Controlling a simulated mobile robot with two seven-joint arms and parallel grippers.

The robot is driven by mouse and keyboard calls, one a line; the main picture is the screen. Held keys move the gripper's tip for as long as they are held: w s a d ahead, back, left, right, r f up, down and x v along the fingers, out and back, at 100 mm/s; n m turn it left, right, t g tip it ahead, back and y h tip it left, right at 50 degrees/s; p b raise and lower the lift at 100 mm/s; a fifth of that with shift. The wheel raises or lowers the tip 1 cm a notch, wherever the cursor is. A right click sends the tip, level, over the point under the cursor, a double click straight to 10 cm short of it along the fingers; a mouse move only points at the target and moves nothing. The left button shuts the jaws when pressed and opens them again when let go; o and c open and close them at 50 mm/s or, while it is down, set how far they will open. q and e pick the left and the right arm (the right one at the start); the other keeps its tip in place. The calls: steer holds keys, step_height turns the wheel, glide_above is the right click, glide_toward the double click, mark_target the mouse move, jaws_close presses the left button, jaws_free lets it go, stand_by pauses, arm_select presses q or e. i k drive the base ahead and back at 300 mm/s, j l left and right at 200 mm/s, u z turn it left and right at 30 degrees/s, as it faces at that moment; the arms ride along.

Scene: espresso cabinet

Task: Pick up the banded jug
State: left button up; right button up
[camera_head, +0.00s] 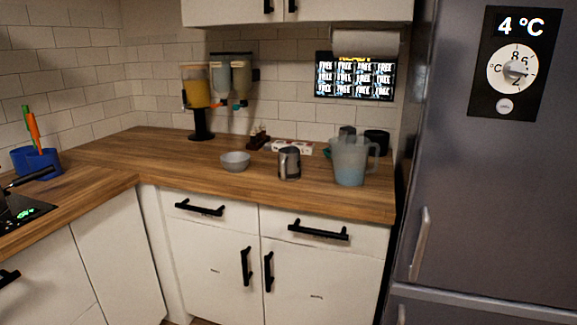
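Two jug-like vessels stand upright on the wooden counter (200,165). One is a small grey metal jug (289,164) with a darker handle on its right side. The other is a larger translucent pitcher (349,162), bluish toward the bottom, with its handle on the right. It stands right of the metal jug, near the counter's right end, with a gap between them. I cannot make out clear bands on either one at this size. Neither of my grippers shows in the head view.
A grey bowl (235,161) stands left of the metal jug. A small white and red box (291,147) and dark containers (377,141) are behind. Dispensers (197,95) stand at the back. A tall fridge (480,190) bounds the right.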

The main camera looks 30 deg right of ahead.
mark_target(288, 157)
steer(key=z, duration=0.4)
steer(key=i+j+z, duration=0.2)
steer(key=i+z, duration=0.15)
steer(key=i+j+z, duration=0.5)
steer(key=i+j, duration=0.45)
